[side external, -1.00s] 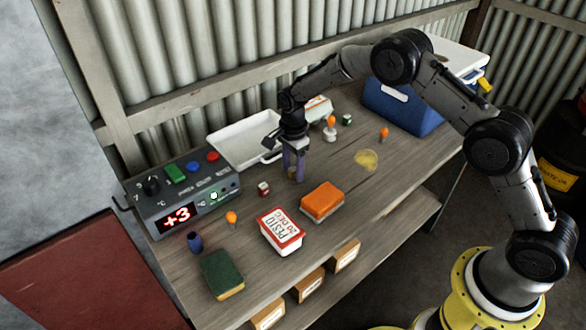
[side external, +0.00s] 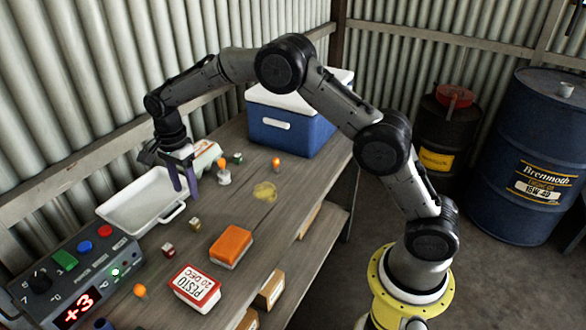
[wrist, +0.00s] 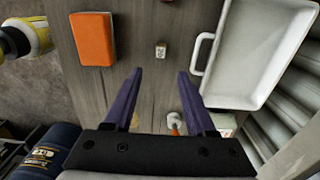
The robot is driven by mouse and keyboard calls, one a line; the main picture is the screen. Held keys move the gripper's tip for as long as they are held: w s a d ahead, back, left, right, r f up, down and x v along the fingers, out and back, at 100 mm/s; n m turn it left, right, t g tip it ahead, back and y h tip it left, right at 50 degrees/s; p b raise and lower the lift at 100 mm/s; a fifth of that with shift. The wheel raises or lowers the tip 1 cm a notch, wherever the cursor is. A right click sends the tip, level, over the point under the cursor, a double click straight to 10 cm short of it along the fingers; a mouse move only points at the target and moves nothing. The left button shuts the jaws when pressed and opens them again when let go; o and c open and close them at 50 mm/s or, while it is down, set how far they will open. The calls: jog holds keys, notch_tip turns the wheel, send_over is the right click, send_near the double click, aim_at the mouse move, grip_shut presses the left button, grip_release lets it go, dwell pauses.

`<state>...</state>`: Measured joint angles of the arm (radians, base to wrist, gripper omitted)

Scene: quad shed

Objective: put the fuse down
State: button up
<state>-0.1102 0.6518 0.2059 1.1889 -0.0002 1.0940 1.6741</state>
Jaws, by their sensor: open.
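The item I take for the fuse is a small tan, pale-sided block (side external: 194,223), standing on the wooden bench between the white tray and the orange-topped box. It also shows in the wrist view (wrist: 160,51), just beyond the fingertips. Its markings are too small to read. My gripper (side external: 187,191) is open and empty, above the bench and apart from the block. Its two purple fingers are spread in the wrist view (wrist: 160,73).
A white tray (side external: 143,225) lies along the wall side. A blue cooler (side external: 290,130) is at the back. A yellow stain (side external: 265,191) marks clear bench.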

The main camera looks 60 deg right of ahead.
jog(key=s+d+r+n+t, duration=0.35)
jog(key=s+r+n, duration=0.55)
jog(key=s+r, duration=0.8)
jog(key=s+d+f+n+t, duration=0.1)
jog(key=s+n, duration=0.3)
jog(key=s, duration=0.6)
jog(key=s+d+n+t, duration=0.1)
jog(key=s+n, duration=0.4)
jog(key=s, duration=0.5)
jog(key=shift+s+d+f, duration=0.25)
jog(key=shift+f, duration=0.1)
jog(key=shift+o, duration=0.7)
